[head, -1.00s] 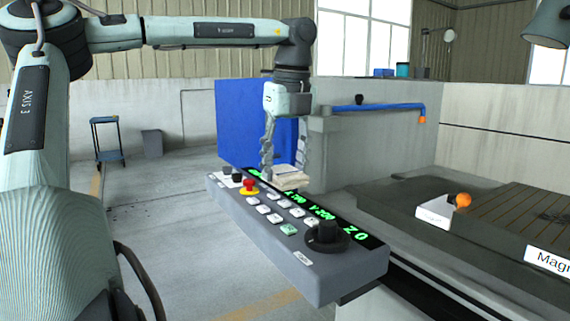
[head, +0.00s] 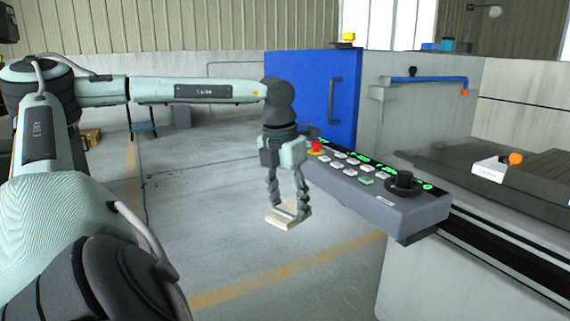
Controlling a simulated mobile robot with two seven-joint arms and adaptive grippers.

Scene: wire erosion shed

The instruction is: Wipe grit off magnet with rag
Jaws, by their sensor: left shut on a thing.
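My left gripper (head: 289,206) is shut on a flat cream-coloured pad, which looks like the folded rag (head: 282,217). It holds the rag in the air over the floor, just left of the control panel. The magnet (head: 553,166), a dark brown grooved slab, is cut off at the right edge of the view, well away from the gripper. Any grit on it is too small to make out. My right gripper is out of view.
The control panel (head: 400,211) with buttons, a red stop button and a black knob juts out between the gripper and the magnet. A white box (head: 489,170) with an orange knob (head: 515,158) stands beside the magnet. A blue cabinet (head: 318,92) stands behind.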

